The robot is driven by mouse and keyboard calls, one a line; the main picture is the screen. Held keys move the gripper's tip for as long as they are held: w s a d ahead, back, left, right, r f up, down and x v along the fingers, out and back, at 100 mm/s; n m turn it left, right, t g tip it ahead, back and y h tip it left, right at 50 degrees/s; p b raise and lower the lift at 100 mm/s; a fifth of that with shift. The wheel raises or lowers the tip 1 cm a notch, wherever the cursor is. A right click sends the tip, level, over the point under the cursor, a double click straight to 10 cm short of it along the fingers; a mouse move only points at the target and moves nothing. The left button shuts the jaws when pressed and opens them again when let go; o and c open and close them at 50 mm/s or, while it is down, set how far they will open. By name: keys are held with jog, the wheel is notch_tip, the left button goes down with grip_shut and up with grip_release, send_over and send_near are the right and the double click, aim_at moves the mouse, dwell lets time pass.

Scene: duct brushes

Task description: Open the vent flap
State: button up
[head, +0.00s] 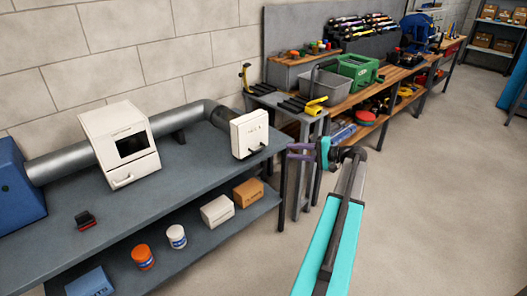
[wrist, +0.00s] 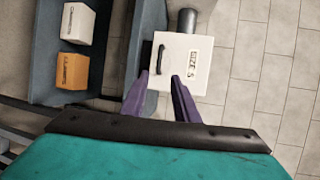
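The vent flap appears to be the white square front (head: 249,133) at the right end of the grey duct, at the bench's right end. It looks shut. A black bar handle (head: 257,150) sticks out near its lower edge. In the wrist view, the white square (wrist: 182,62) lies ahead, with the handle (wrist: 161,60) at its left side and dark lettering at its right. My gripper (head: 289,151) is to the right of the flap, apart from it. Its purple fingers (wrist: 159,77) are spread and empty, their tips pointing at the flap's near edge in the wrist view.
The duct (head: 75,160) runs along the grey bench (head: 190,165) through a white windowed box (head: 125,142). Boxes and jars stand on the lower shelf. A small grey table (head: 285,101) with black brushes and yellow tools stands behind my gripper. The floor at right is clear.

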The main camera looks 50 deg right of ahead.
aim_at(261, 149)
jog(key=shift+w, duration=0.15)
jog(key=p+x, duration=0.2)
jog(key=x, duration=1.1)
jog(key=shift+w+a, duration=0.15)
jog(key=shift+w, duration=0.1)
jog(key=shift+f, duration=0.1)
grip_shut()
jog(key=shift+s+a, duration=0.15)
